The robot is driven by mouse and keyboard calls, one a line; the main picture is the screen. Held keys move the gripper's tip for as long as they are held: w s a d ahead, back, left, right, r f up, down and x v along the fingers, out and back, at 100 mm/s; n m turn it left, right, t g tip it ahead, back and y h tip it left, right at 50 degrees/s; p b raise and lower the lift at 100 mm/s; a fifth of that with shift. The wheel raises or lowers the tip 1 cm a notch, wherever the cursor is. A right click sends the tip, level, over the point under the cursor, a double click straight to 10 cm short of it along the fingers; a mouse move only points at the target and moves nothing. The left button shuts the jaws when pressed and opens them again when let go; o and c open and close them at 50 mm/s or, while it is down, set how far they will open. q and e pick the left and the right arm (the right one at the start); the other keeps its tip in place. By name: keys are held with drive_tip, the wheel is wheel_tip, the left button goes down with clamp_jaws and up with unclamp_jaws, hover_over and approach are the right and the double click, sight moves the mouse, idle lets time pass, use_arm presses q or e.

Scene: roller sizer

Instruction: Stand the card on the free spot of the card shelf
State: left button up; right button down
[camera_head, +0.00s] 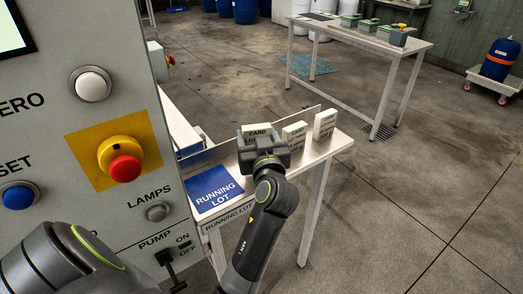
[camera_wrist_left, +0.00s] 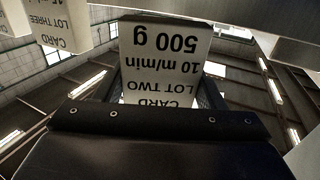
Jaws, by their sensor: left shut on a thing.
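The held card (camera_head: 257,131) is a white block with black print. In the left wrist view the card (camera_wrist_left: 165,60) reads CARD LOT TWO, 10 m/min, 500 g. My left gripper (camera_head: 262,143) is shut on it, over the white card shelf (camera_head: 310,158), left of the standing cards. Whether the card touches the shelf cannot be told. A middle card (camera_head: 294,136) and a right card (camera_head: 325,124) stand on the shelf. A LOT THREE card (camera_wrist_left: 58,22) shows at upper left in the wrist view. My right gripper is not in view.
A blue RUNNING LOT plate (camera_head: 214,188) lies at the shelf's left end. A grey control panel (camera_head: 60,120) with a red stop button (camera_head: 125,168) stands close on the left. A far table (camera_head: 345,36) carries several green-grey items.

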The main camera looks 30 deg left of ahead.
use_arm(q)
wheel_tip(320, 180, down, 4)
drive_tip(key=shift+r, duration=0.25)
drive_tip(key=shift+f, duration=0.3)
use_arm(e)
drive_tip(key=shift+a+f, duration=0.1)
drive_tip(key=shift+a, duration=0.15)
use_arm(q)
drive_tip(key=shift+f, duration=0.1)
drive_tip(key=o, duration=1)
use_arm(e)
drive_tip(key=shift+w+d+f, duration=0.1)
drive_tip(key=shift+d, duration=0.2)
